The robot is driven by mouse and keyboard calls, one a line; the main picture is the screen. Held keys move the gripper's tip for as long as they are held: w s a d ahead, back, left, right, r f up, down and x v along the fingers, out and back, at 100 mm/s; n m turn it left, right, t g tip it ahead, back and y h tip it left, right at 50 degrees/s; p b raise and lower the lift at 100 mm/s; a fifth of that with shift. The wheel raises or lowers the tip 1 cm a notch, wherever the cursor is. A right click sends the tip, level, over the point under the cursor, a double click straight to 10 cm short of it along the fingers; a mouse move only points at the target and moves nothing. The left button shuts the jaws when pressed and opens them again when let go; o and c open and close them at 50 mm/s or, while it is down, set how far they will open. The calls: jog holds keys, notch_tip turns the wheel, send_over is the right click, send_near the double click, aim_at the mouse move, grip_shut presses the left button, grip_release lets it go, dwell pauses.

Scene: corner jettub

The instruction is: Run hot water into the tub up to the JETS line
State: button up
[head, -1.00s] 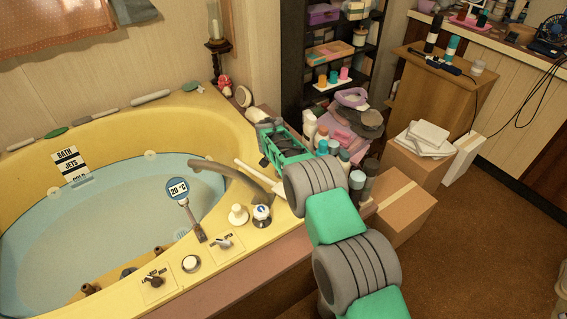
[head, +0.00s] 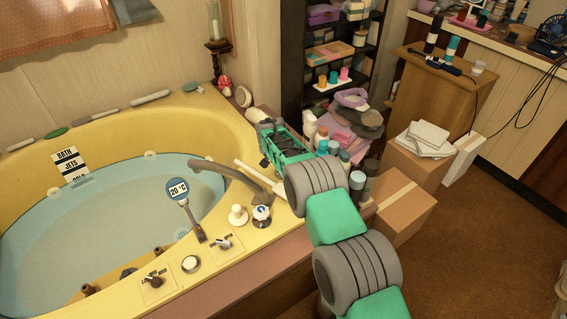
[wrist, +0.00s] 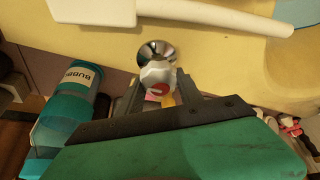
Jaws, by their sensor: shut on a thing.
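The yellow corner tub (head: 215,115) holds pale blue water (head: 110,220). A sign on its far wall (head: 70,165) reads BATH, JETS and, lowest, a partly covered word like COLD; the water surface is near that lowest word, below JETS. The grey spout (head: 228,172) reaches over the water; I cannot make out a stream. A round thermometer (head: 177,190) reads 20 °C. A white tap with a blue mark (head: 261,213) stands on the rim. In the wrist view, my gripper (wrist: 158,88) is shut on a white tap knob with a red mark (wrist: 157,75).
A white handle-like bar (wrist: 210,14) lies close beyond the knob. A teal bottle (wrist: 75,95) stands left of my gripper. A white knob (head: 238,214) and dials (head: 155,281) sit along the front rim.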

jog(key=shift+n, duration=0.3)
jog(key=n+y+b, duration=0.1)
jog(key=n+b, duration=0.1)
jog(key=n, duration=0.2)
jog(key=shift+w+d+y, duration=0.1)
jog(key=shift+y, duration=0.3)
jog(key=shift+r+n+y+b, duration=0.1)
jog(key=shift+n+y+b, duration=0.75)
jog(key=shift+n, duration=1.65)
jog(key=o, duration=1.4)
jog(key=shift+c, duration=0.2)
jog(key=p+v, duration=0.1)
jog(key=v, duration=0.6)
jog(key=shift+r, duration=0.35)
